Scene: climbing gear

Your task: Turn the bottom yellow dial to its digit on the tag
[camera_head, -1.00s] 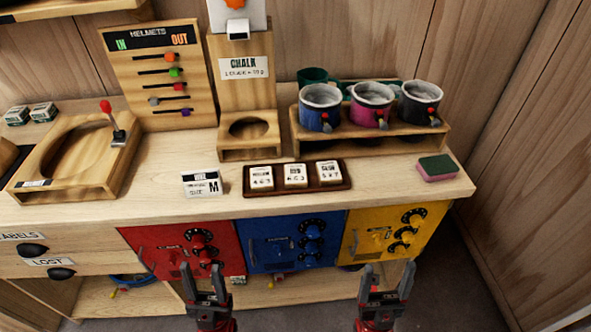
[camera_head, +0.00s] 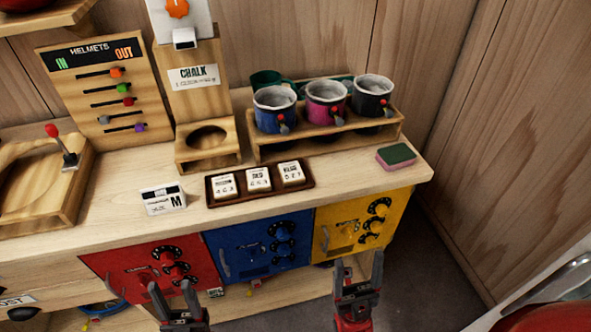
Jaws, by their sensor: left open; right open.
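The yellow door (camera_head: 338,222) is at the right end of the cabinet front, with three yellow dials stacked on its right side. The bottom yellow dial (camera_head: 369,239) is the lowest of them. Three tags (camera_head: 258,179) lie in a dark tray on the counter; their print is too small to read surely. My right gripper (camera_head: 359,264) is open and empty, just below the yellow door in the picture and apart from the dial.
The red door (camera_head: 135,270) and blue door (camera_head: 238,246) also carry dials. A sponge (camera_head: 396,156) lies near the counter's right end. A rack of mugs (camera_head: 325,135) stands behind the tray. Bare floor (camera_head: 430,270) shows to the right of the cabinet.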

